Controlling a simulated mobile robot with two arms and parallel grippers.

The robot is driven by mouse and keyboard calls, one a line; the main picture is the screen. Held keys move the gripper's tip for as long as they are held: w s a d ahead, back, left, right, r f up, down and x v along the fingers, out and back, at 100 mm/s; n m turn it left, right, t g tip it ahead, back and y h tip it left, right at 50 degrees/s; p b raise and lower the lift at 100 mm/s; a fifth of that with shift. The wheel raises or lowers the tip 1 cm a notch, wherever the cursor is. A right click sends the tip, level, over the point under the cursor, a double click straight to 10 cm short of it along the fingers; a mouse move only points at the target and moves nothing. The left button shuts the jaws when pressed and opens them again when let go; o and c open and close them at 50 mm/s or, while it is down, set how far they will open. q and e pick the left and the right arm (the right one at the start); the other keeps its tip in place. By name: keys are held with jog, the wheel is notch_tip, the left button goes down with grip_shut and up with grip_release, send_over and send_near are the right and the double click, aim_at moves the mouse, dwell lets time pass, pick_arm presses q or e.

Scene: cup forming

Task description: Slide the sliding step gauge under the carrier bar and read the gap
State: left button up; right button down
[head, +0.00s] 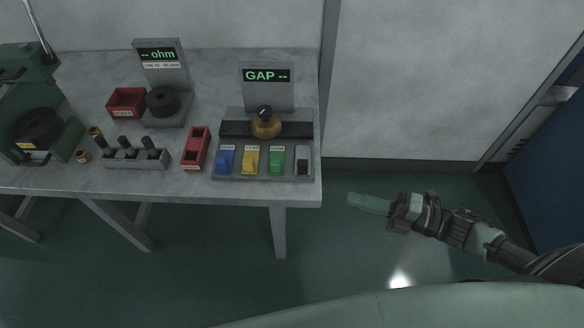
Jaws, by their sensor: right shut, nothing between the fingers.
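The gap station (219,178) stands at the right end of the table. A dark horizontal bar (236,129), which looks like the carrier bar, crosses it behind a brass round part with a dark knob (265,113). Blue (225,161), yellow (250,161) and green (277,162) pieces and a dark and pale piece (302,161) sit in a row in front. I cannot tell which is the sliding step gauge. My right gripper (350,200) is shut and empty, off the table's right side, apart from the station. My left gripper is out of view.
A narrow red bin (195,149) stands left of the station. A grey rack (135,158) holds several dark-topped parts. An ohm meter (160,63) with a dark coil (163,101) and another red bin (126,102) stand behind. A green machine (30,95) is far left. The floor right of the table is clear.

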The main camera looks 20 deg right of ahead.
jog(key=shift+n+g+y, duration=0.4)
jog(key=shift+n+y, duration=0.1)
jog(key=shift+n, duration=0.2)
jog(key=x, duration=0.3)
jog(key=r+p+x, duration=0.1)
jog(key=x, duration=0.3)
jog(key=s+r+p+x, duration=0.1)
jog(key=x, duration=0.2)
jog(key=shift+w+a, duration=0.15)
jog(key=shift+a, duration=0.5)
jog(key=shift+w+d, duration=0.2)
jog(key=shift+w, duration=0.4)
jog(key=shift+w+d, duration=0.25)
jog(key=shift+w, duration=0.35)
jog(key=shift+w+d+f, duration=0.15)
jog(key=shift+w+d, duration=0.05)
jog(key=shift+w, duration=0.45)
